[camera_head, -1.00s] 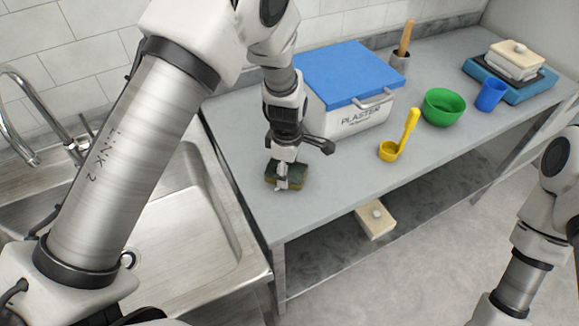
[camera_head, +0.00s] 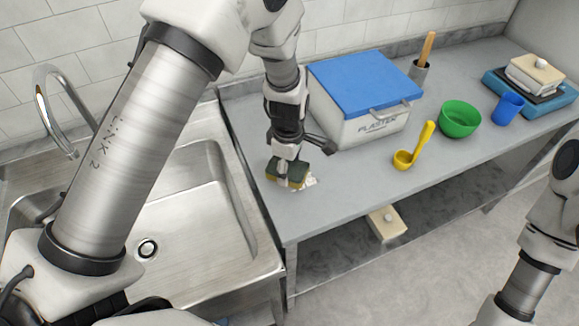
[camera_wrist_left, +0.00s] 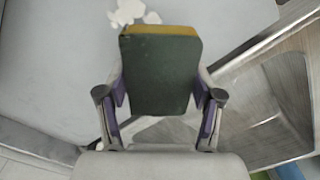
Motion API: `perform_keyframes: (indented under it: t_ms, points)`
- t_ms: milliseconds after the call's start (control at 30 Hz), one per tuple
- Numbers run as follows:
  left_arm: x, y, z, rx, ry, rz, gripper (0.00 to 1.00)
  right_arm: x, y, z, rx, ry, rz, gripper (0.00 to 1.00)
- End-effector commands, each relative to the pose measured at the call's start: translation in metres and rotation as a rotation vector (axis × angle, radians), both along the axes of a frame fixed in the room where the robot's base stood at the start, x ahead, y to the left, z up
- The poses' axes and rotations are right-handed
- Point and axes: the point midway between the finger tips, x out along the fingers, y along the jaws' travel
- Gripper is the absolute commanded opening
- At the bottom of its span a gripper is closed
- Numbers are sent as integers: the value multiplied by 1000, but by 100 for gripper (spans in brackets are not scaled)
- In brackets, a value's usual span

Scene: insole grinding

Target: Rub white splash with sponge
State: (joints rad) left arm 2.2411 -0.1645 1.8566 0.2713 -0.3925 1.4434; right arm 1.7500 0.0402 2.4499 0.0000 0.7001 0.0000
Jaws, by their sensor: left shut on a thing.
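My left gripper (camera_head: 284,166) is shut on a sponge (camera_head: 294,171) with a dark green pad and a yellow side. It holds the sponge at the table's left end, beside the sink. In the left wrist view the sponge (camera_wrist_left: 161,75) sits between the two fingers (camera_wrist_left: 160,105). The white splash (camera_head: 309,182) shows just right of the sponge on the grey table (camera_head: 345,180); part of it may be hidden. In the left wrist view the splash (camera_wrist_left: 130,13) lies just past the sponge's yellow edge. My right arm is at the right edge; its gripper is out of view.
A plaster box (camera_head: 375,125) with a blue lid stands behind the gripper. A yellow scoop (camera_head: 404,158), a green bowl (camera_head: 460,118) and a blue cup (camera_head: 508,108) stand to the right. A metal sink (camera_head: 190,200) is at left. The table front is clear.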

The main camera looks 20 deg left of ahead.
Motion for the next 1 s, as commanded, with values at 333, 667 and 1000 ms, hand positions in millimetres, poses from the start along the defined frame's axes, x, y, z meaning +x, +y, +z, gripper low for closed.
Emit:
perform_keyframes:
  t_ms: [333, 667, 1000]
  points:
    - [-4, 2, 32, 0, 1, -9, 33, 0, 0, 29, 0, 0, 0, 0]
    - [-4, 2, 33, 0, 0, -11, 33, 0, 0, 29, 0, 0, 0, 0]
    - [-3, 2, 33, 0, 0, -27, 33, 0, 0, 29, 0, 0, 0, 0]
